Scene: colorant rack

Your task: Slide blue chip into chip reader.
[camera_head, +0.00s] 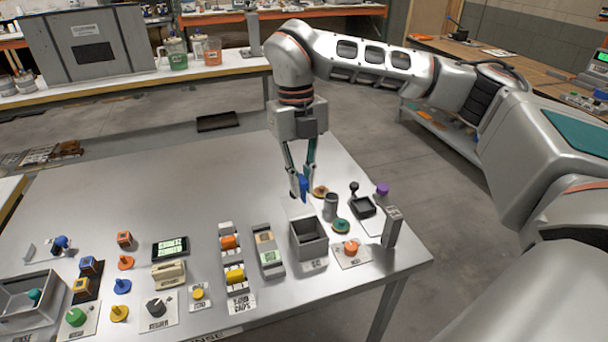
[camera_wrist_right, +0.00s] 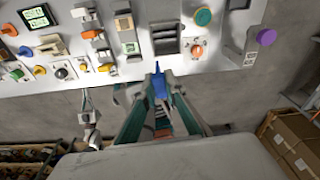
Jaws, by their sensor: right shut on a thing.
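My right gripper (camera_head: 302,190) is shut on a small blue piece (camera_head: 304,188), which looks like the blue chip, and holds it pointing down near the back right of the metal table. In the right wrist view the blue piece (camera_wrist_right: 159,84) sits between the fingertips. I cannot tell for certain which device is the chip reader. A cream slotted device (camera_head: 168,275) stands at the front left of the table, apart from the gripper. A tall grey upright block (camera_head: 391,228) stands on the right. My left gripper is not in view.
An open grey box (camera_head: 308,240), a grey cylinder (camera_head: 330,207) and a black holder (camera_head: 361,206) stand close to the right gripper. A row of coloured pieces, knobs and a display (camera_head: 170,249) fills the front. The table (camera_head: 190,205) is bare at the back left.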

